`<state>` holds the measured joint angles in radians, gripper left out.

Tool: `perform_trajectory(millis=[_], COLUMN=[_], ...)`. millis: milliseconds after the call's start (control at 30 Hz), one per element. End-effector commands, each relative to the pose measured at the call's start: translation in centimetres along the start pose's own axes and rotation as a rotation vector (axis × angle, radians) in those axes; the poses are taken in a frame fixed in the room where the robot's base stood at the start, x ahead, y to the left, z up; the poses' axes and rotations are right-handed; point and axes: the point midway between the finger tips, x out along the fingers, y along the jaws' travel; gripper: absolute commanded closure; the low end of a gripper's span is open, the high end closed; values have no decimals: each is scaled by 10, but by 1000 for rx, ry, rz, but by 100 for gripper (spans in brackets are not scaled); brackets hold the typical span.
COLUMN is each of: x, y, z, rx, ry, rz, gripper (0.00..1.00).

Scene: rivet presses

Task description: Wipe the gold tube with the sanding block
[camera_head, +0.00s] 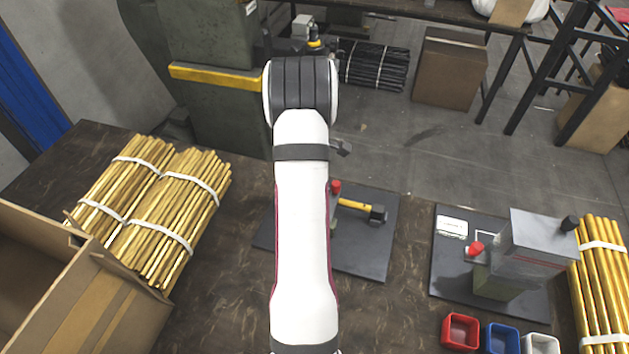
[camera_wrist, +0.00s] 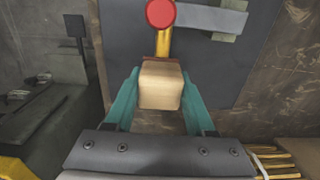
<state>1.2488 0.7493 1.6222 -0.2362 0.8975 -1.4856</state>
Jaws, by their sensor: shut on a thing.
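In the wrist view my gripper (camera_wrist: 161,86) has its teal fingers shut on the tan sanding block (camera_wrist: 160,90), one finger on each side. A short stretch of gold tube (camera_wrist: 163,44) shows just beyond the block's far edge, below a round red knob (camera_wrist: 160,13). The block hides the tube's near part, and I cannot tell whether they touch. In the head view my white arm hides my gripper, the block and the tube; a red knob (camera_head: 335,187) shows beside the arm.
To the right stands a grey press (camera_head: 535,245) by red (camera_head: 461,330), blue (camera_head: 503,340) and white bins (camera_head: 540,343). Gold tube bundles (camera_head: 165,210) and a cardboard box (camera_head: 110,305) lie left. Another bundle (camera_head: 600,280) is at the right edge.

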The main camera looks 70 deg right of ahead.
Motion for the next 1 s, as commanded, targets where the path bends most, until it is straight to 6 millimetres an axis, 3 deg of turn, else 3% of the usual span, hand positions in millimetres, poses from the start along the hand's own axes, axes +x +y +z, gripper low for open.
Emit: perform_trajectory(millis=[367,467,1000], x=[-11,-3,-3], y=[-1,0,0], z=[-36,-24,23], rx=[-2,2,1], ry=[2,2,0], rz=[0,-1,1], gripper=[100,100,100])
